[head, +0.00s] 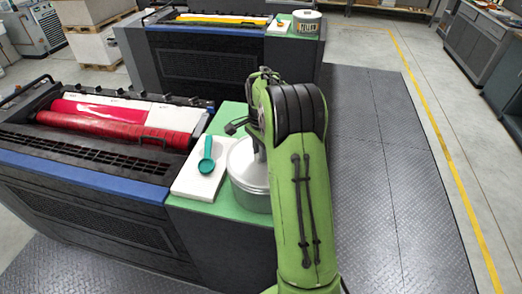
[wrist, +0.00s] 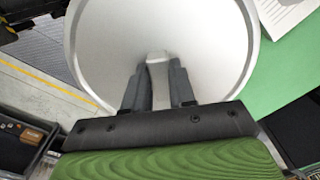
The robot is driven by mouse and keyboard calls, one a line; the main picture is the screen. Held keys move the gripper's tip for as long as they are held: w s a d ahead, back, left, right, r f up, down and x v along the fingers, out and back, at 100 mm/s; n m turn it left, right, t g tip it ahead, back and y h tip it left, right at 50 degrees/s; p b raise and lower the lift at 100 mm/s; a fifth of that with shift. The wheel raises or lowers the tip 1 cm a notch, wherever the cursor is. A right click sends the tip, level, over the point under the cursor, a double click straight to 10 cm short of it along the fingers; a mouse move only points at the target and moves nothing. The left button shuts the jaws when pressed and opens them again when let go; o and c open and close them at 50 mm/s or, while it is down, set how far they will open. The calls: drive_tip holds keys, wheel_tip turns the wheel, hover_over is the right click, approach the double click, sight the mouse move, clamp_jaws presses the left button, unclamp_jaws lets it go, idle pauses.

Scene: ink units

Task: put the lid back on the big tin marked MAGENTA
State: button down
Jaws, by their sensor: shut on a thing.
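A big silver tin (head: 256,201) stands on the green top of the near cabinet, partly hidden by my arm. No MAGENTA marking shows on its visible side. A round silver lid (head: 242,168) is over the tin's mouth; I cannot tell whether it is fully seated or slightly above the rim. In the wrist view the lid (wrist: 112,45) fills the middle, with its grey grip standing up between my fingers. My gripper (wrist: 158,70) is shut on this grip. In the head view the fingertips are mostly hidden behind my arm.
A teal scoop (head: 206,158) lies on a white pad (head: 190,184) left of the tin. The press unit with a red roller (head: 120,128) is further left. Another tin (head: 306,22) stands on the far green top (head: 284,30). The plated floor (head: 375,180) at right is clear.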

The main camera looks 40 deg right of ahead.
idle(0.4)
drive_tip(key=shift+c, duration=1.9)
unclamp_jaws()
drive_tip(key=shift+r+p, duration=0.9)
drive_tip(key=shift+r, duration=2.65)
clamp_jaws()
